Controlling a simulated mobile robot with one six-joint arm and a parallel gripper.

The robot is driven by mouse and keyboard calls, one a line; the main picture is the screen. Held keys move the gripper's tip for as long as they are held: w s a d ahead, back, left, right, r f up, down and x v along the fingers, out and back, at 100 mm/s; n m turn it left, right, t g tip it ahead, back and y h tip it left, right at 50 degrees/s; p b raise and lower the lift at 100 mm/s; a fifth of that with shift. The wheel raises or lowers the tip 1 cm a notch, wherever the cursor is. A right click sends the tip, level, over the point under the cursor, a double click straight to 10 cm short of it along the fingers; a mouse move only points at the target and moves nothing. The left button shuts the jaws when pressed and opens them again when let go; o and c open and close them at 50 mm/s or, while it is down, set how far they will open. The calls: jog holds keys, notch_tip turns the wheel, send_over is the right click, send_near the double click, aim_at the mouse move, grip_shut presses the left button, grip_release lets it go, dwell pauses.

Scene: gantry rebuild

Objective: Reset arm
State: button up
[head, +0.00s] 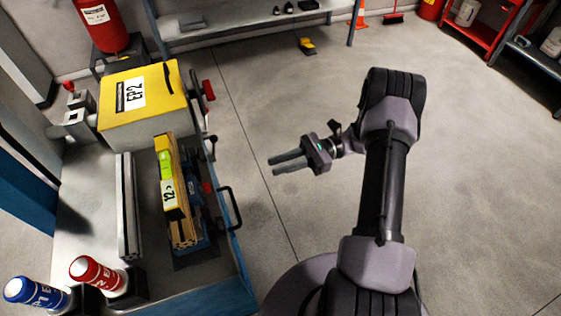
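My gripper (288,161) hangs over the bare grey floor in the middle of the head view, to the right of the workbench (88,188). Its two fingers point left towards the bench and look slightly apart, with nothing seen between them. My dark arm rises from the bottom of the view, bends at the top and comes back to the gripper. The gripper is clear of the bench edge and its handles and touches nothing.
On the bench are a yellow-topped box (150,98) marked EP2, a yellow block (173,190) with labels, a red bottle (97,273) and a blue bottle (36,293). A black handle (231,209) sticks out from the bench. Floor to the right is free; red shelving (484,30) stands far right.

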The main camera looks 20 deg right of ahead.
dwell(0.3)
jog(key=s+a+r+n+t+h, duration=0.2)
jog(key=s+a+r+n+h, duration=0.2)
jog(key=s+r+n+h, duration=0.3)
jog(key=s+a+r+n+t+h, duration=0.3)
jog(key=s+a+r+n+h, duration=0.2)
jog(key=s+r+h, duration=0.4)
notch_tip(320, 180, up, 6)
jog(key=shift+s+f+n, duration=0.15)
jog(key=shift+s+n, duration=0.15)
jog(key=shift+n, duration=0.6)
